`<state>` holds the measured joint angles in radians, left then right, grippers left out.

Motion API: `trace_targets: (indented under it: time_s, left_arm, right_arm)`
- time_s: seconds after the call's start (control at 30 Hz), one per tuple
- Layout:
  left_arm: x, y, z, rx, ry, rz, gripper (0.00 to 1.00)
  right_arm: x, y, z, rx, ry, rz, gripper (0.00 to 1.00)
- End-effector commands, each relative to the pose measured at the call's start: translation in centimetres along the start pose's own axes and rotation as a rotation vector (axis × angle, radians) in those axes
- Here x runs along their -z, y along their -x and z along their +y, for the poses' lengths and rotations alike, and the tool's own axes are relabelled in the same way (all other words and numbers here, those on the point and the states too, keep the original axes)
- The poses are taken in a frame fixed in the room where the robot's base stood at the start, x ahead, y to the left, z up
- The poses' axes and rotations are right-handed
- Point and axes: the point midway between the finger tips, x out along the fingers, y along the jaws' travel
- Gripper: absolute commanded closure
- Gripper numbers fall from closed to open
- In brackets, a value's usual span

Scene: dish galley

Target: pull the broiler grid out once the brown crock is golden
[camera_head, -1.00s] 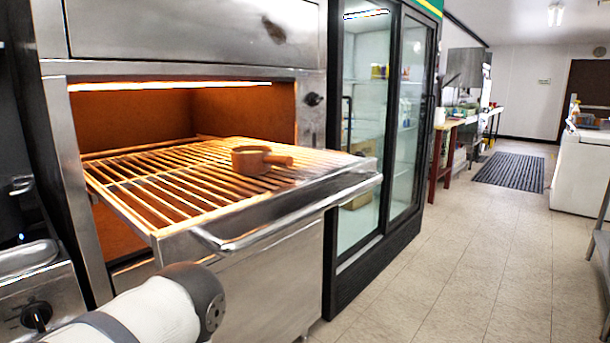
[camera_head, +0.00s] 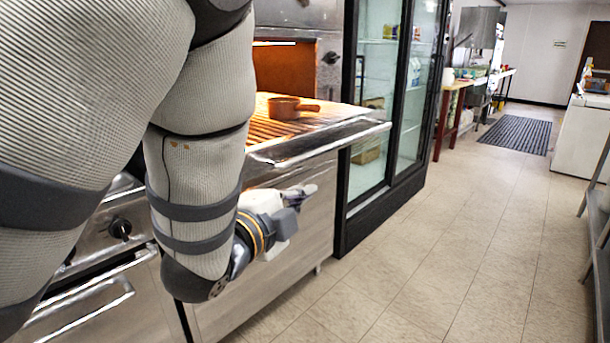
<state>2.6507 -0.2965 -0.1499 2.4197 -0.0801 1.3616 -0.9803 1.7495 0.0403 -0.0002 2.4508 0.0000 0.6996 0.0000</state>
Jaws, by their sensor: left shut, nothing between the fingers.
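The brown crock (camera_head: 286,107), a small pot with a side handle pointing right, sits upright on the broiler grid (camera_head: 262,131). The grid is pulled out of the glowing broiler, and its front bar handle (camera_head: 330,143) shows at right. My left arm covers the left of the broiler and much of the grid. My left gripper (camera_head: 309,190) is shut and empty, below the grid's handle and in front of the steel front panel, apart from the handle. My right gripper is not in view.
A glass-door fridge (camera_head: 385,120) stands right of the broiler. A steel unit with a knob (camera_head: 120,228) is at lower left. The tiled floor (camera_head: 430,240) is clear up to a dark mat (camera_head: 517,135). A metal shelf (camera_head: 599,220) edges the right side.

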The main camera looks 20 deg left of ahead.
Motion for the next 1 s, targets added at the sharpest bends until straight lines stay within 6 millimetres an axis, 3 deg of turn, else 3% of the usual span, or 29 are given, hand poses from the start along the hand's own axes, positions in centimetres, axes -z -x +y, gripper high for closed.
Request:
trace_targets:
  time_s: [0.07, 0.17, 0.6, 0.8, 1.0]
  left_arm:
    - [0.8, -0.1, -2.0, 0.051, -0.054, 0.025, 1.0]
    - [1.0, -0.9, -2.4, 0.064, -0.069, 0.032, 1.0]
    - [1.2, -10.0, -2.7, 0.06, -0.063, 0.029, 1.0]
    - [-1.7, -10.9, -3.0, 0.059, -0.061, 0.027, 1.0]
    - [-2.6, -11.1, -3.0, 0.058, -0.063, 0.028, 1.0]
  right_arm:
    - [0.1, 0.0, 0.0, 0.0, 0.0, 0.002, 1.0]
    - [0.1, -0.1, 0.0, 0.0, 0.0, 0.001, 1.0]
    - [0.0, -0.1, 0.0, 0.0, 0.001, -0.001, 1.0]
    - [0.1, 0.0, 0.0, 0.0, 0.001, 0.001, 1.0]
    - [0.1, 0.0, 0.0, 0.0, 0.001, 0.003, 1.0]
